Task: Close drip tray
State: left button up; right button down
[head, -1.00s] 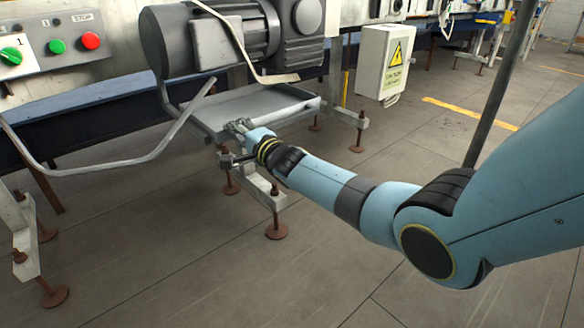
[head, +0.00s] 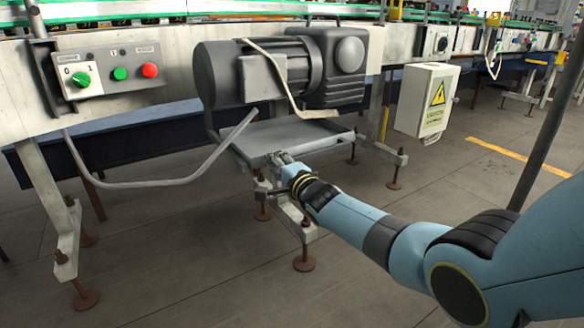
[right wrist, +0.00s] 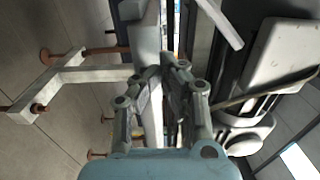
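The drip tray (head: 250,150) is a shallow grey metal tray under the motor in the head view. It sticks out toward me below the motor. My left gripper is in neither view.
The grey motor (head: 285,75) hangs just above the tray. A bent grey pipe (head: 165,183) runs at its left. A control box with buttons (head: 107,75) is at the left, and a white warning box (head: 425,100) at the right. Metal feet (head: 303,262) stand below the tray. The floor in front is clear.

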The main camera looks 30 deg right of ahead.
jog(key=s+d+p, duration=0.1)
jog(key=s+p, duration=0.3)
jog(key=s, duration=0.7)
jog(key=s+d+f+n+g+h+p, duration=0.2)
jog(key=s+f+g, duration=0.6)
jog(key=s+f, duration=1.95)
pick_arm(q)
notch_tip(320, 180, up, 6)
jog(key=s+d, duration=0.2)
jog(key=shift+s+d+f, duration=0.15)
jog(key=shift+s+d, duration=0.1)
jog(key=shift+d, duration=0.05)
pick_arm(e)
jog(key=s+f+n+g, duration=0.2)
jog(key=s+n, duration=0.3)
jog(key=s, duration=0.6)
jog(key=s+f+n+g, duration=0.3)
jog(key=s+n+g, duration=0.1)
jog(key=s, duration=0.7)
jog(key=s+f+n+g, duration=0.3)
jog(key=s+n, duration=0.3)
jog(key=s, duration=0.6)
jog(key=shift+a+g, duration=0.2)
jog(key=shift+g, duration=0.1)
jog(key=shift+s+f, duration=0.1)
